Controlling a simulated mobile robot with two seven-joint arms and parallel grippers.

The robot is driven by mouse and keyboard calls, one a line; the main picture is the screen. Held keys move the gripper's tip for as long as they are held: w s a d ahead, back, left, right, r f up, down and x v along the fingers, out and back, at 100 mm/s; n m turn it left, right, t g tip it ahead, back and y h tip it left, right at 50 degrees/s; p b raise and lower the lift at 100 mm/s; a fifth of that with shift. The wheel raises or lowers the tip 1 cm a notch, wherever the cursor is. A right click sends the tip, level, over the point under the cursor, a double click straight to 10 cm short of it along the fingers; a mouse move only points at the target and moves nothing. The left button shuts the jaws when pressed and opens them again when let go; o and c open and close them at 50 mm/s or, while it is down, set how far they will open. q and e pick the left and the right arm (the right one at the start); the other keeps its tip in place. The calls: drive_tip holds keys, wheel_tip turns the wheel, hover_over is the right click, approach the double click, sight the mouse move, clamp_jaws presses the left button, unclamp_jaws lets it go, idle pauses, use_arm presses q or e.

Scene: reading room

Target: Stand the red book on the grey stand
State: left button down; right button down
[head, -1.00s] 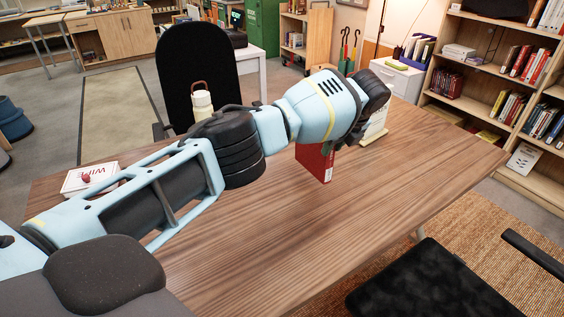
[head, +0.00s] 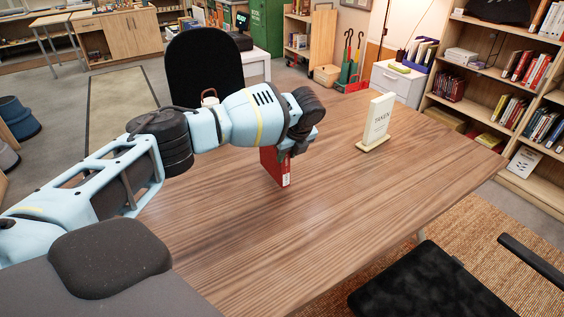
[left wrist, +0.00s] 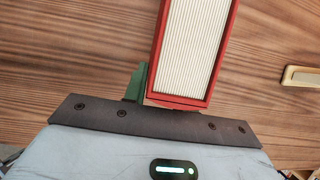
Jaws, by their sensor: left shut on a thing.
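The red book (head: 274,168) is upright over the wooden table, below my left gripper (head: 288,151). My left gripper is shut on it; I cannot tell if its lower edge touches the table. In the left wrist view the red book (left wrist: 207,101) shows its white page edges framed by red covers. A green piece lies against its left side there. I see no clearly grey stand; the arm may hide part of the table. My right gripper is not in view.
A cream-based upright sign reading "TAKEN" (head: 377,122) stands on the table (head: 330,220) to the right of the book. The table's front and right are clear. A black chair (head: 203,65) stands behind, another (head: 430,285) at front right. Bookshelves (head: 500,75) are at right.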

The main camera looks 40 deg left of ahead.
use_arm(q)
drive_tip(key=shift+s+a+r, duration=0.1)
drive_tip(key=shift+a, duration=0.15)
drive_tip(key=f, duration=0.3)
drive_tip(key=shift+s+a+f, duration=0.2)
drive_tip(key=shift+a+f, duration=0.1)
drive_tip(key=shift+f, duration=0.05)
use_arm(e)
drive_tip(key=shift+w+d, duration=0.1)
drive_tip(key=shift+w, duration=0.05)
use_arm(q)
drive_tip(key=c, duration=1.1)
unclamp_jaws()
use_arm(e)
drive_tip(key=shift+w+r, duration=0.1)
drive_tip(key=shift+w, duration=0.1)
